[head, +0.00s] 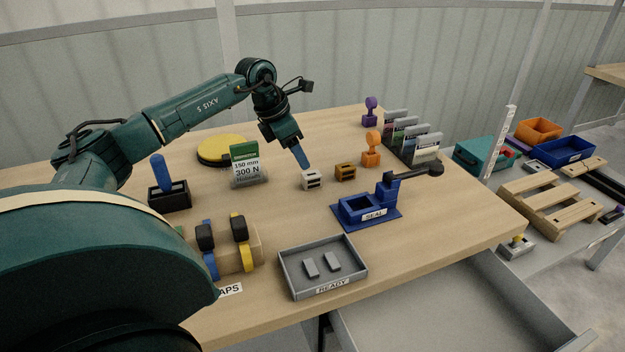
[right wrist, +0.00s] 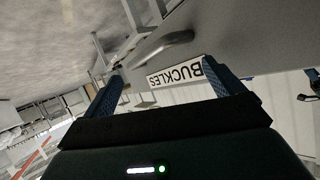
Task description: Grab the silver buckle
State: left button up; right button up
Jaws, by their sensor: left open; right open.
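The silver buckle (head: 312,179) is a small pale block with dark slots, standing on the wooden table near its middle. A similar brass-coloured buckle (head: 345,171) stands just to its right. My left gripper (head: 302,158) is above and slightly behind the silver buckle, its blue fingers pointing down toward it. It is open with nothing seen in it; the fingers overlap in this view, and a small gap to the buckle seems to show.
A card reading 300 N (head: 245,165) stands left of the left gripper. A blue SEAL press (head: 368,211) with a lever is to the right. A grey READY tray (head: 323,283) holds two grey pieces at the front. An orange stamp-like piece (head: 371,150) stands behind the brass buckle.

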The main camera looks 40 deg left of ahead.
aim_at(307, 175)
pick_arm(q)
jog(key=x, duration=0.6)
jog(key=shift+w+f, duration=0.1)
jog(key=shift+f, duration=0.25)
jog(key=shift+r, duration=0.1)
jog(key=c, duration=1.1)
